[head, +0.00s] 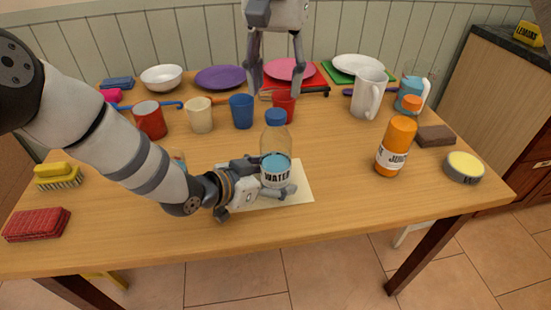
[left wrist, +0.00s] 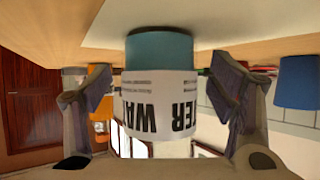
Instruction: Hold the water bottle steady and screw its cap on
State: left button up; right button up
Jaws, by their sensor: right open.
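The water bottle (head: 276,142) is upright on a pale mat (head: 301,175) near the table's front middle. It is clear, with blue water and a white label. A blue cap (head: 276,116) sits on its mouth; I cannot tell how tight it is. In the left wrist view the bottle's label (left wrist: 156,102), upside down, stands between the two fingers. My right gripper (head: 276,85) is open and empty, fingers pointing down, above and behind the cap.
Red (head: 150,120), cream (head: 199,115) and blue (head: 241,111) cups stand behind my left arm. An orange bottle (head: 396,146) and a yellow-topped tin (head: 464,166) stand to the right. A white pitcher (head: 368,94) is at the back right. The front right of the table is clear.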

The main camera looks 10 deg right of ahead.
pick_arm(q)
jog(key=v, duration=1.2)
jog(key=shift+s, duration=0.1)
